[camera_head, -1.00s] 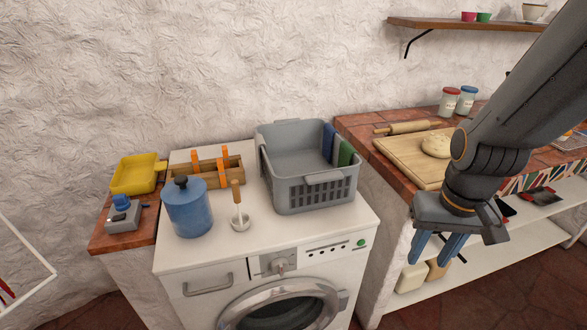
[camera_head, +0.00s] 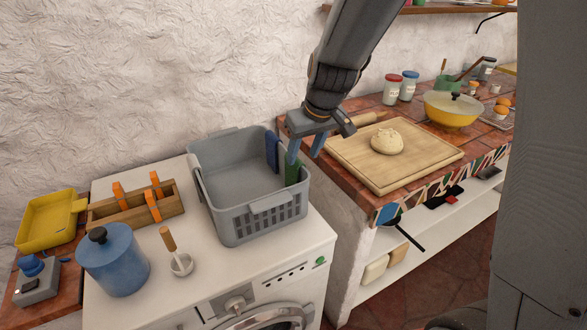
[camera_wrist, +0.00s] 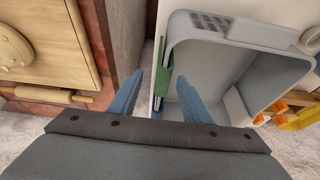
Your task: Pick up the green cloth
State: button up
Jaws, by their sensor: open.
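The green cloth (camera_head: 292,170) hangs over the right rim of a grey laundry basket (camera_head: 240,213). A blue cloth (camera_head: 271,152) hangs on the same rim, behind the green one. My gripper (camera_head: 306,150) is open and empty, pointing down just above and beside the green cloth. In the wrist view the green cloth (camera_wrist: 165,75) lies between the two blue fingers (camera_wrist: 160,92), farther off than the fingertips. Part of the blue cloth (camera_wrist: 157,105) shows below it there. I cannot tell whether a finger touches the cloth.
The basket stands on a white washing machine (camera_head: 305,250). A blue canister (camera_head: 113,262), a small masher (camera_head: 178,258) and a wooden caddy (camera_head: 140,206) stand to the left. A cutting board (camera_head: 430,160) with dough (camera_head: 387,141) lies on the tiled counter at right.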

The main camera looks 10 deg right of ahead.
aim_at(292, 169)
jog(key=shift+w+a+f+b, duration=0.2)
jog(key=shift+w+f+b, duration=0.2)
jog(key=shift+w, duration=0.1)
jog(key=shift+w+a+f+b, duration=0.15)
jog(key=shift+w+f+b, duration=0.15)
jog(key=shift+w, duration=0.2)
jog(key=shift+s+a+p+x, duration=0.15)
jog(key=shift+p+x, duration=0.25)
jog(key=shift+x, duration=1.55)
jog(key=shift+s+a+p+x, duration=0.1)
jog(key=shift+a+p+x, duration=0.2)
jog(key=shift+x, duration=1.65)
jog(key=shift+d, duration=0.1)
grip_shut()
jog(key=shift+r, duration=0.1)
